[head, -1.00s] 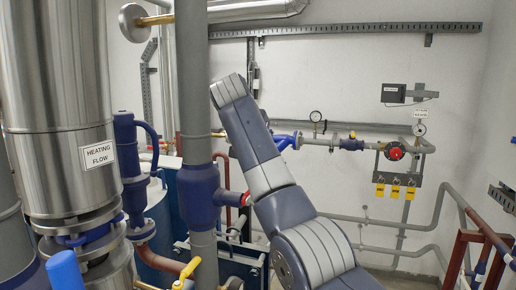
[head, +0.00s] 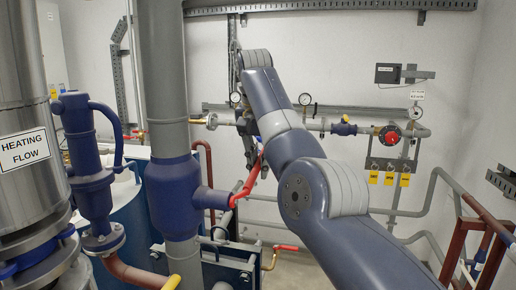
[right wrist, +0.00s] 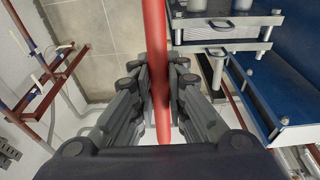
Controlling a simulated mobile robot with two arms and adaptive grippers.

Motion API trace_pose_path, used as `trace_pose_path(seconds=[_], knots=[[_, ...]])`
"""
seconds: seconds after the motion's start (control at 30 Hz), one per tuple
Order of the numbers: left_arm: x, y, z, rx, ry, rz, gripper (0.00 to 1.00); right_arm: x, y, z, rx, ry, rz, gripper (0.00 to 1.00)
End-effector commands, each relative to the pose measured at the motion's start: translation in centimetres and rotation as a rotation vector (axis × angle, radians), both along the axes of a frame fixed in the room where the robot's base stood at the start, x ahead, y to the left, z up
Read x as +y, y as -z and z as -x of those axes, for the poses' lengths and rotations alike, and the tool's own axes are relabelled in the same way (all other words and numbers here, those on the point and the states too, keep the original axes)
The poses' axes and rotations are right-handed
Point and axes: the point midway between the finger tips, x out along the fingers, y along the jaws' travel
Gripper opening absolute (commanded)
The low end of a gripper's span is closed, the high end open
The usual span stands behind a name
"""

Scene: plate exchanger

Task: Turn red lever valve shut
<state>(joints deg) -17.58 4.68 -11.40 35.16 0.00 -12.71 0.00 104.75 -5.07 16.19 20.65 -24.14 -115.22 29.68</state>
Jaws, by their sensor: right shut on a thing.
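The red lever (head: 246,182) shows in the head view beside the blue pipe fitting (head: 172,195), slanting up to the right from the fitting's side branch. My right gripper (head: 257,160) is at its upper end, partly hidden by my own arm. In the right wrist view the lever (right wrist: 154,30) runs as a long red bar between the two fingers of my right gripper (right wrist: 159,80), which is shut on it. The valve body under the lever is not clear. My left gripper is not in view.
A second, smaller red lever (head: 286,247) sits on a brass valve low down. A blue plate exchanger (right wrist: 268,85) stands close on the right in the wrist view. A steel tank (head: 25,130) labelled HEATING FLOW is at the left. Gauges and pipes line the back wall.

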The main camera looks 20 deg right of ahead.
Motion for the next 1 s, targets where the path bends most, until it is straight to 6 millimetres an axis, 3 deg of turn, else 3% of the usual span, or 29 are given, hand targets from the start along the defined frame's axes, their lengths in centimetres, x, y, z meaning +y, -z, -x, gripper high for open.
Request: trace_pose_path(seconds=[0.2, 0.77, 0.8, 0.87, 1.0], knots=[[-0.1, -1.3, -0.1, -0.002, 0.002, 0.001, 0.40, 0.0, 0.7, 0.2, 0.050, 0.002, -0.030, 0.00], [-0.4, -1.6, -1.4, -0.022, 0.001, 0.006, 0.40, 0.1, 1.2, 0.2, 0.064, 0.000, -0.042, 0.00], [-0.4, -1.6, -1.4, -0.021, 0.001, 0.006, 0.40, 0.1, 1.2, 0.2, 0.064, 0.000, -0.042, 0.17], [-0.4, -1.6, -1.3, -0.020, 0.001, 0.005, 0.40, 0.1, 1.2, 0.2, 0.064, -0.001, -0.042, 0.31], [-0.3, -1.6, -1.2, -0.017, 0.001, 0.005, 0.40, 0.1, 1.1, 0.2, 0.062, -0.001, -0.042, 0.34]])
